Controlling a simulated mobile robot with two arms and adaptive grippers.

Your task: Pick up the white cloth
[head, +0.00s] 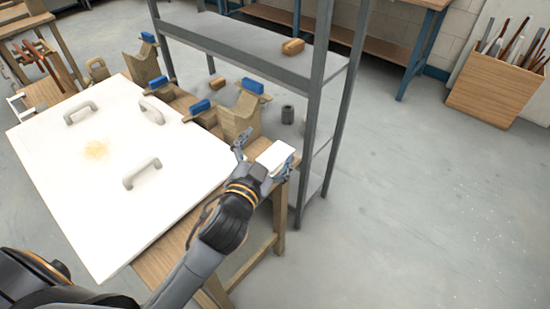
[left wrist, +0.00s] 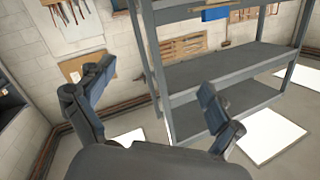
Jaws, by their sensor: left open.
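The white cloth (head: 274,154) is a small pale rectangle at the right end of the wooden bench in the head view. My left gripper (head: 263,157) is at the cloth with its fingers spread, one on the near left side and one on the right side. I cannot tell whether a finger touches the cloth. In the left wrist view the open fingers of the left gripper (left wrist: 150,100) stand wide apart with nothing clasped between them. My right gripper is not in view.
A large white board (head: 95,180) with grey handles covers most of the bench. Wooden blocks (head: 241,115) with blue-topped clamps stand behind the gripper. A grey metal shelf (head: 260,55) rises close behind the cloth. The floor at the right is clear up to a wooden bin (head: 497,95).

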